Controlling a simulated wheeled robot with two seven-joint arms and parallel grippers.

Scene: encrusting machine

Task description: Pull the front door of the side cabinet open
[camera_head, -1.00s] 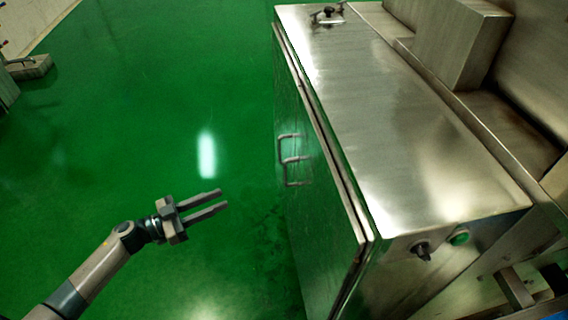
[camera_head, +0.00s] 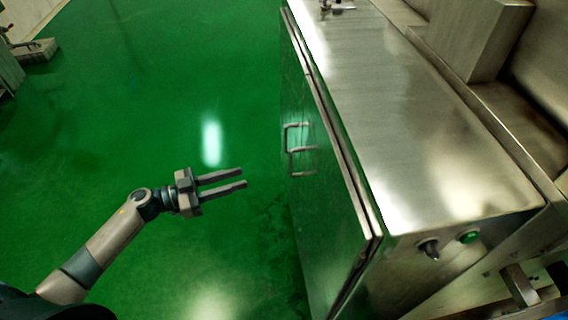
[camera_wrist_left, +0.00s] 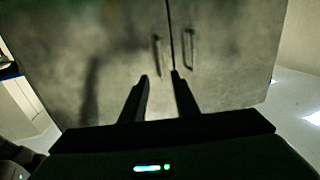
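The steel side cabinet (camera_head: 420,130) stands at the right in the head view. Its doors (camera_head: 325,220) face left, look shut, and reflect the green floor. Two bar handles (camera_head: 288,138) sit close together near the middle of that face. In the left wrist view the handles (camera_wrist_left: 190,52) stand upright on either side of the door seam (camera_wrist_left: 170,30). My left gripper (camera_head: 243,177) is open and empty, left of the handles and apart from them. In the wrist view its fingertips (camera_wrist_left: 161,76) point at the doors, just below the handles. My right gripper is not in view.
The green floor (camera_head: 130,100) left of the cabinet is clear. A knob (camera_head: 430,249) and a green button (camera_head: 469,237) are on the cabinet's near end. Larger machine housing (camera_head: 480,40) rises behind the cabinet at the right.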

